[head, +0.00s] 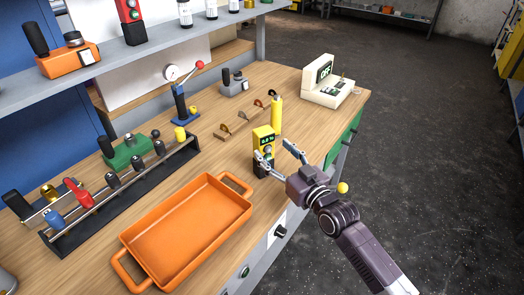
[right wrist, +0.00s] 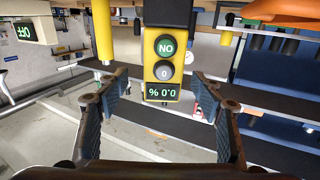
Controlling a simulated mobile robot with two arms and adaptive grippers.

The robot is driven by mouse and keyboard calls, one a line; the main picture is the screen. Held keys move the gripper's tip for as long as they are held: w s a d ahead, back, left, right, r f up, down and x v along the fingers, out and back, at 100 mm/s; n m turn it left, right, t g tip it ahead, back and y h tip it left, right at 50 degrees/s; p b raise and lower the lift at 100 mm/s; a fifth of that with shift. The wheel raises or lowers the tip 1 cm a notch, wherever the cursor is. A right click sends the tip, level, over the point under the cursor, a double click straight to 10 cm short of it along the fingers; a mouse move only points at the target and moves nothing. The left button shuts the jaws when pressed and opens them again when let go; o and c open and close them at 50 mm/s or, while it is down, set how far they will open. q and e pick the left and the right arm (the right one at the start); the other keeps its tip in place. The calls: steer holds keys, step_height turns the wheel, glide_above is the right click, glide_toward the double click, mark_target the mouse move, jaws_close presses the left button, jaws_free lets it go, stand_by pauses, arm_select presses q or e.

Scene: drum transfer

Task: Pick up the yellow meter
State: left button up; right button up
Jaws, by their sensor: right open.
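The yellow meter (head: 263,134) stands upright on the wooden workbench (head: 207,141), with a dark lower part and a small green-lit display. In the right wrist view the meter (right wrist: 165,72) appears upside down, with its display, a grey button and a green button facing the camera. My right gripper (head: 275,151) is open, close in front of the meter. One finger overlaps the meter's lower part in the head view; the other is to its right. In the right wrist view the meter shows between the spread fingers; contact cannot be told. My left gripper is out of view.
A yellow cylinder (head: 276,114) stands just behind the meter. An orange tray (head: 186,230) lies to the left, near the bench's front edge. A beige device (head: 327,83) with a screen is at the right end. A rack (head: 118,180) of tools is further left.

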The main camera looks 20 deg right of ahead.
mark_target(267, 145)
steer(key=x, duration=0.2)
steer(key=p+x, duration=0.1)
steer(key=x, duration=0.1)
steer(key=shift+s+a+r, duration=0.1)
steer(key=shift+a+r, duration=0.1)
steer(key=shift+a, duration=0.05)
steer(key=shift+x, duration=0.8)
steer(key=shift+f, duration=0.1)
steer(key=c, duration=1.5)
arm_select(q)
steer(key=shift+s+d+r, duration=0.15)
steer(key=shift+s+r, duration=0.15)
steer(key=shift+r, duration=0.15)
arm_select(e)
steer(key=shift+c, duration=0.3)
